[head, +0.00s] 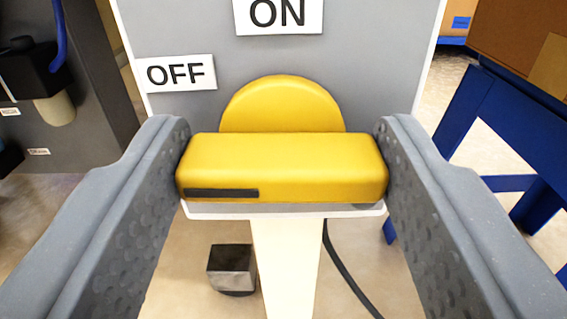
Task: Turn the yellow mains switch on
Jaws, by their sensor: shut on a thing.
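The yellow mains switch (283,160) is in the middle of the head view, on a grey panel (365,60). It has a round disc behind and a thick bar handle in front, which lies horizontal. A dark mark (221,193) runs along the lower left of the bar. An ON label (278,14) is above the switch, and an OFF label (175,73) is to its upper left. My gripper (283,165) is shut on the bar, one finger at each end. The inner ends of the bar are hidden by the fingertips.
A white post (282,262) stands below the panel. A black cable (345,270) and a small dark block (231,268) are low down behind. A blue frame (480,130) with brown boxes (535,50) is at right, and dark equipment (55,100) is at left.

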